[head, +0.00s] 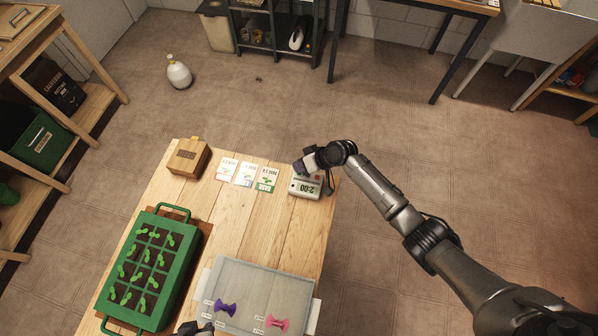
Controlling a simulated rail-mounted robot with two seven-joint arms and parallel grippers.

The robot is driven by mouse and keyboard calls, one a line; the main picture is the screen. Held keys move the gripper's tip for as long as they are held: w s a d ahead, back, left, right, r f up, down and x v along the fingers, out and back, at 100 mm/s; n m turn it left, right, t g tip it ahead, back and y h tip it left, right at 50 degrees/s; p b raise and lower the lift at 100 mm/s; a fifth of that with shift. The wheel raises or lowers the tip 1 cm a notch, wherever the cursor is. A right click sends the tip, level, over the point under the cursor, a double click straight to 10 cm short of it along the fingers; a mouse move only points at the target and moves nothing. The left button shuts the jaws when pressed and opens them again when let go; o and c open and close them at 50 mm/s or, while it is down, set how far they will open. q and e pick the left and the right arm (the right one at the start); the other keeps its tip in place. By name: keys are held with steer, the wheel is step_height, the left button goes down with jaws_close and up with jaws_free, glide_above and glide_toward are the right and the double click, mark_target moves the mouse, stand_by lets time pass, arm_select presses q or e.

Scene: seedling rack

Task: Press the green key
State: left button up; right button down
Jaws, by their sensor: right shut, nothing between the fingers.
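A small pale timer (305,188) with a display reading 2:00 stands at the far right corner of the wooden table (285,225). The display is upside down in this view. My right gripper (303,167) is shut and empty, right at the timer's far side, covering part of it. I cannot tell whether it touches the timer. I cannot make out the green key; that part of the timer is hidden or too small. My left gripper (190,328) shows only as a dark piece at the bottom edge, so its jaws are unclear.
Several seed packets (245,174) lie left of the timer, beside a wooden box (188,157). A green seedling tray (180,262) is at the left. A grey tray (262,277) holds a purple piece (225,308) and a pink piece (277,322). Bare tabletop lies between.

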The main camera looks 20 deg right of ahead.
steer(key=shift+f, duration=0.25)
steer(key=shift+f+b, duration=0.2)
steer(key=shift+b, duration=0.25)
stand_by(0.5)
steer(key=shift+f+b, duration=0.3)
steer(key=shift+f, duration=0.05)
steer(key=shift+r, duration=0.1)
stand_by(0.4)
steer(key=shift+r+p, duration=0.65)
steer(key=shift+p, duration=0.05)
steer(key=shift+r, duration=0.1)
